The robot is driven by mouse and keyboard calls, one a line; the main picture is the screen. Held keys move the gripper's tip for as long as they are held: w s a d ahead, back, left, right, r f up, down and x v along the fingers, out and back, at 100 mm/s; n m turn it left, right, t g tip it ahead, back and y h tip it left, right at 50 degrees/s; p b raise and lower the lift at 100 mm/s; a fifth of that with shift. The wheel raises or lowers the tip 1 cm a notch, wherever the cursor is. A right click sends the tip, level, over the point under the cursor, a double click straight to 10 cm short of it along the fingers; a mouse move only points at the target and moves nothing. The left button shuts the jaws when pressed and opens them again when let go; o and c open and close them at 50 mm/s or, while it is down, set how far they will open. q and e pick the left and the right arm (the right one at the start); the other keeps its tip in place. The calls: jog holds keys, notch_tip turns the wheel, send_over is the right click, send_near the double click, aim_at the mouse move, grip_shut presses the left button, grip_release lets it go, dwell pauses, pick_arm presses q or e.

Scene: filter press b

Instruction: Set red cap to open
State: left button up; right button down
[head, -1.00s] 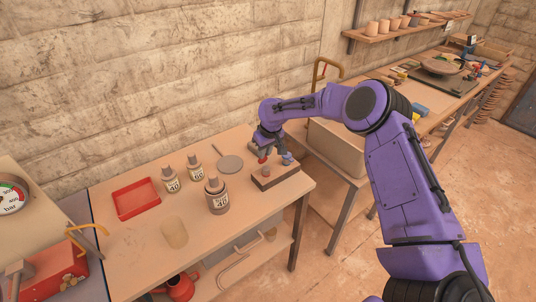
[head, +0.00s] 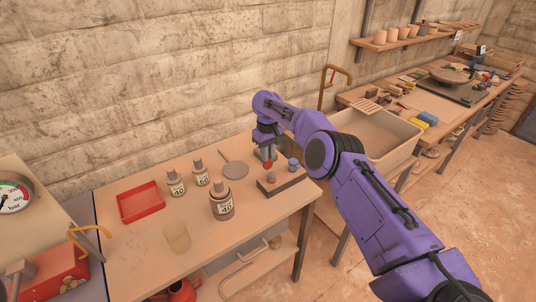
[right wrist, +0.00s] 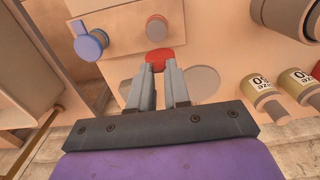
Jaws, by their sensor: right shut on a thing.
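The red cap (head: 268,164) is a small red piece at the far left end of a dark wooden block (head: 290,184) on the table. My right gripper (head: 267,157) points down and is shut on the red cap. In the right wrist view the red cap (right wrist: 159,57) shows at the fingertips, its near part hidden by them. My left gripper is not in view.
A large tan basin (head: 400,158) is to the right.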

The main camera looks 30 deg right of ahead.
jog(key=shift+s+f, duration=0.1)
jog(key=shift+f, duration=0.15)
jog(key=c, duration=1.1)
grip_release()
jog(key=shift+r, duration=0.1)
jog(key=shift+r, duration=0.1)
jog(key=shift+r, duration=0.35)
notch_tip(320, 180, up, 4)
jog(key=shift+f+b, duration=0.15)
jog(key=shift+b, duration=0.65)
notch_tip(320, 180, up, 6)
jog(key=shift+f+p, duration=0.1)
jog(key=shift+p, duration=0.55)
